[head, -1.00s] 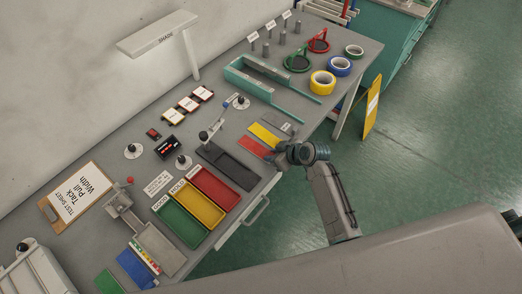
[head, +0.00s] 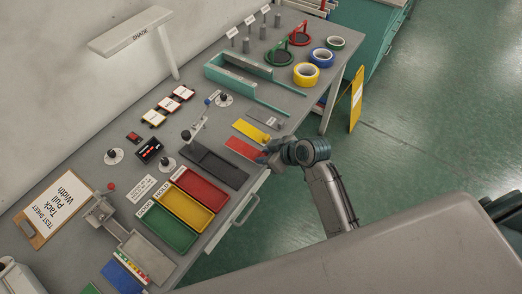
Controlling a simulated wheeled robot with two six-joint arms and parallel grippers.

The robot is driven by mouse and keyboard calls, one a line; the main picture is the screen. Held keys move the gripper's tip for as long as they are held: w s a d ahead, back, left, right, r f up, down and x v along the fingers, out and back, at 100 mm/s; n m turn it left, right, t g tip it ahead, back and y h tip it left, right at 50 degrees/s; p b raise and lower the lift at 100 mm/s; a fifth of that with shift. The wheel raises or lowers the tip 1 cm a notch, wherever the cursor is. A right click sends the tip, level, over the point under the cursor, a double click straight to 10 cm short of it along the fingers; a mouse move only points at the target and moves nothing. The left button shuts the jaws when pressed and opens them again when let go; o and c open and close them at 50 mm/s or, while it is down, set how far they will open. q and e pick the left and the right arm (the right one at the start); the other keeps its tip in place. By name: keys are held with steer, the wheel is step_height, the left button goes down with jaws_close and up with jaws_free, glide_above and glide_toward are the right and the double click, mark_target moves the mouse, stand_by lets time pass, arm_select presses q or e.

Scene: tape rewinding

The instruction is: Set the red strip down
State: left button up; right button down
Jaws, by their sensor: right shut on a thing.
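The red strip (head: 242,148) is at the bench's front edge, beside the yellow strip (head: 251,131). It looks flat, on or just above the grey surface; I cannot tell if it touches. My right gripper (head: 264,157) is at the strip's right end, shut on it, and its fingers hide that end. My left gripper is not in view.
A dark tray (head: 217,165) and the red (head: 203,187), yellow (head: 184,208) and green (head: 163,228) bins are left of the strip. A teal frame (head: 240,78) and tape rolls (head: 306,74) are behind. Open floor is at right.

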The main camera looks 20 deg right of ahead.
steer(key=s+b, duration=0.3)
steer(key=s, duration=0.7)
steer(key=w+d+r+m+t+h+b, duration=0.1)
steer(key=w+r+m+h+b, duration=0.1)
steer(key=w+r, duration=0.3)
steer(key=w+d+r+m+t+h+b, duration=0.1)
steer(key=w+d+r+m+h+b, duration=0.1)
steer(key=w+r+m, duration=0.3)
steer(key=w+h, duration=0.1)
steer(key=w, duration=0.2)
steer(key=shift+w+d+r+m+h+b, duration=0.15)
steer(key=shift+d+m+h+b, duration=0.1)
steer(key=shift+m+h+b, duration=0.1)
